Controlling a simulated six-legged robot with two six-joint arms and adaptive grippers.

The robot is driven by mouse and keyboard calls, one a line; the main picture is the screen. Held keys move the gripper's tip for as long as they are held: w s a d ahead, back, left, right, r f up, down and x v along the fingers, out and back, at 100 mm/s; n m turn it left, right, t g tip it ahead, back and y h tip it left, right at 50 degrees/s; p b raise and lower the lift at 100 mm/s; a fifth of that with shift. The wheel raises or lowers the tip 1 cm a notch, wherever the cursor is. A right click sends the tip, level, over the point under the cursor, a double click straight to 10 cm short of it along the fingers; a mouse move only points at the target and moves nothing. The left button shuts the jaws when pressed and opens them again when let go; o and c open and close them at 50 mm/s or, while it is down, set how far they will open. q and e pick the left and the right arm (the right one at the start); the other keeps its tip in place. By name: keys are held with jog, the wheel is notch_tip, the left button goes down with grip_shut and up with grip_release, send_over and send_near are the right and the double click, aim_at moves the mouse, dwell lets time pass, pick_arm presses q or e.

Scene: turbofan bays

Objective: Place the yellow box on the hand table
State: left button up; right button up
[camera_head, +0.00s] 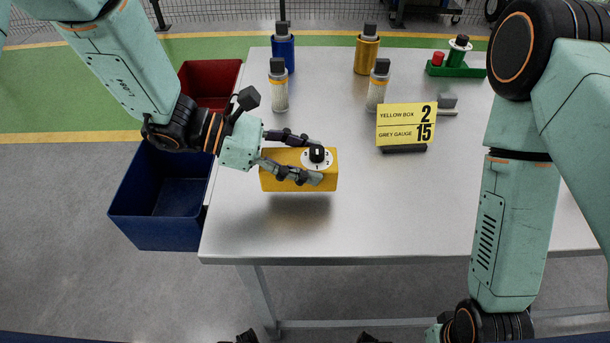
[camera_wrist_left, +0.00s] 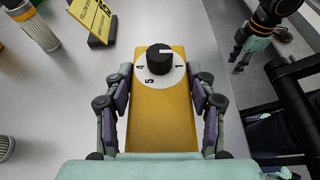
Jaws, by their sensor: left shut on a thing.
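The yellow box (camera_head: 270,180) has a white dial with numbers and a black knob on its top. My left gripper (camera_head: 300,162) is shut on it, with fingers along both sides. The box hangs a little above the metal table (camera_head: 380,210), near its front left corner, with a shadow beneath it. In the left wrist view the yellow box (camera_wrist_left: 160,110) sits between both fingers with the knob at the far end. My right arm hangs at the right of the head view; its gripper is mostly cut off at the bottom edge, so its state does not show.
A sign (camera_head: 407,124) reading "YELLOW BOX 2, GREY GAUGE 15" stands on the table. Blue (camera_head: 283,50) and yellow (camera_head: 366,52) cylinders and two white filters (camera_head: 278,88) stand behind. A blue bin (camera_head: 160,215) and a red bin (camera_head: 210,80) are left of the table. The table's front middle is clear.

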pick_arm(q)
jog(key=shift+w+a+f, duration=0.1)
jog(key=shift+f, duration=0.25)
jog(key=f, duration=0.2)
jog(key=shift+s+f+b, duration=0.3)
jog(key=shift+s+f, duration=0.05)
jog(key=shift+s, duration=0.05)
jog(key=shift+w+f, duration=0.2)
jog(key=shift+w, duration=0.1)
jog(key=o, duration=1)
jog(key=shift+f, duration=0.1)
jog(key=shift+c, duration=0.2)
jog(key=o, duration=0.5)
jog(key=shift+s, duration=0.25)
jog(key=shift+c, duration=0.2)
jog(key=shift+w, duration=0.15)
jog(key=shift+w, duration=0.1)
